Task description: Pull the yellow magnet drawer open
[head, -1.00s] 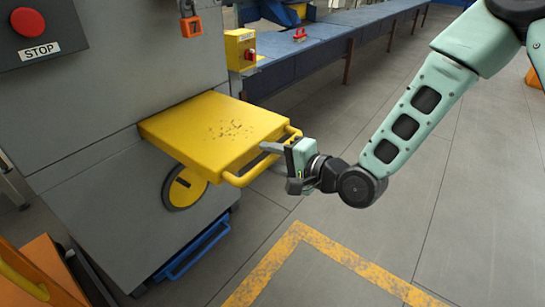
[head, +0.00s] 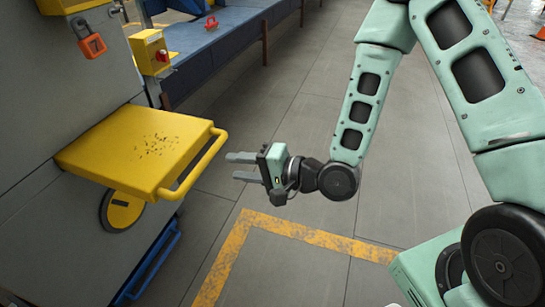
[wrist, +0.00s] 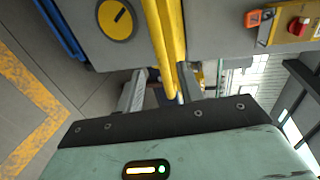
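The yellow magnet drawer (head: 115,150) sticks out from the grey machine at left in the head view, with dark specks on its top. Its yellow bar handle (head: 203,163) runs along the front edge. My gripper (head: 231,167) is open and empty, a short gap to the right of the handle, its two fingers pointing at it. In the wrist view, my gripper (wrist: 157,90) has its fingers apart, and the yellow drawer front and handle (wrist: 165,55) show ahead, in line with the space between them.
A round yellow disc (head: 123,212) and a blue bar (head: 155,262) are below the drawer. A yellow box with a red switch (head: 150,52) and a blue bench (head: 210,55) stand behind. Yellow floor tape (head: 300,232) marks the clear floor at right.

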